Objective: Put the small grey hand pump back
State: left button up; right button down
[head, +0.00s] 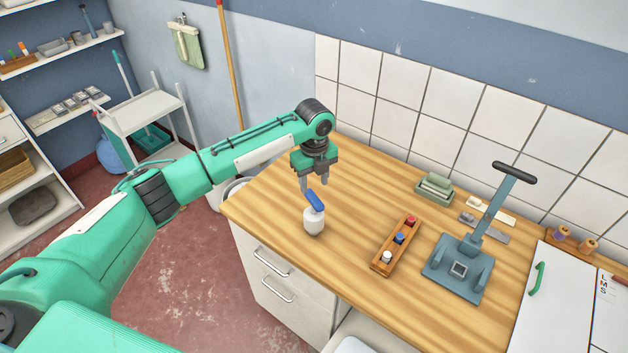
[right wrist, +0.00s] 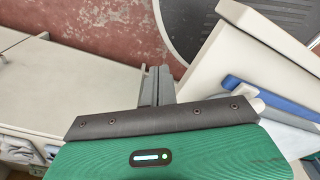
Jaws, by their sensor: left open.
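No thing is plainly a small grey hand pump. A small off-white bottle (head: 313,221) with a blue top (head: 315,201) stands upright on the wooden worktop (head: 345,185), near its front left edge. My left gripper (head: 313,184) points down, open, with its fingers just above and behind the blue top; I cannot tell whether they touch it. A blue-grey device (head: 465,262) with a flat base and a dark T-handle stands further right on the worktop. In the right wrist view my right gripper (right wrist: 157,84) has its fingers side by side, with nothing seen between them.
A white trolley (head: 147,110) stands beyond the worktop's left end. The worktop's back left is clear.

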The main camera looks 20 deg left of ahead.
pick_arm(q)
notch_tip(320, 180, up, 4)
jog(key=shift+r+p, duration=0.25)
jog(key=shift+p, duration=1)
